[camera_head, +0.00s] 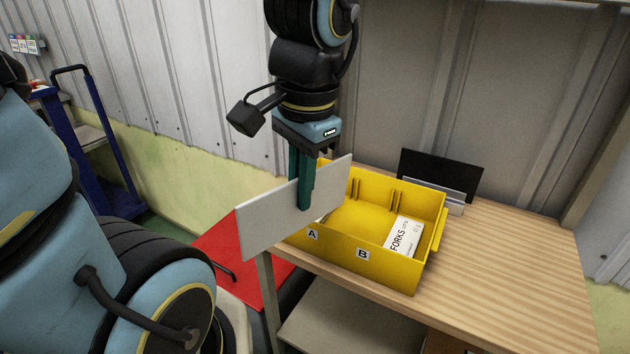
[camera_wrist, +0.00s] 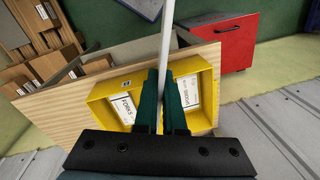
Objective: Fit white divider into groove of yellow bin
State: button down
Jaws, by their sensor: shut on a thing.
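The white divider (camera_head: 268,217) is a flat panel held upright in my gripper (camera_head: 303,207), whose green fingers are shut on it. In the head view it hangs in front of and above the left end of the yellow bin (camera_head: 388,272). In the wrist view the divider (camera_wrist: 166,45) shows edge-on between my fingers (camera_wrist: 163,100), with the bin (camera_wrist: 205,68) behind. The bin stands on a wooden table. Its front wall has labels A and B, and its back wall shows pairs of groove ribs (camera_head: 396,193). The front-wall grooves are not clearly visible.
A white FORKS box (camera_head: 403,236) lies in the bin's right part; the wrist view shows another white box (camera_wrist: 187,90) in the other part. A black panel in a grey holder (camera_head: 440,180) stands behind the bin. A red cabinet (camera_head: 228,255) is left of the table (camera_head: 500,265), whose right side is clear.

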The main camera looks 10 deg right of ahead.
jog(key=shift+s+a+b, duration=0.35)
jog(key=shift+s+a, duration=0.1)
jog(key=shift+s, duration=0.1)
jog(key=w+d+r+n+g+p, duration=0.1)
jog(key=w+d+n+p, duration=0.1)
jog(key=w+d, duration=0.9)
jog(key=w+n, duration=0.1)
jog(key=w, duration=0.2)
jog(key=shift+w+n+h, duration=0.3)
jog(key=shift+n, duration=0.1)
jog(key=shift+a+f, duration=0.1)
jog(key=shift+f, duration=0.05)
notch_tip(320, 180, down, 6)
jog(key=b, duration=0.5)
jog(key=shift+r, duration=0.2)
jog(key=shift+p, duration=0.65)
dwell(0.5)
jog(key=shift+f+b, duration=2.2)
jog(key=shift+f, duration=1.35)
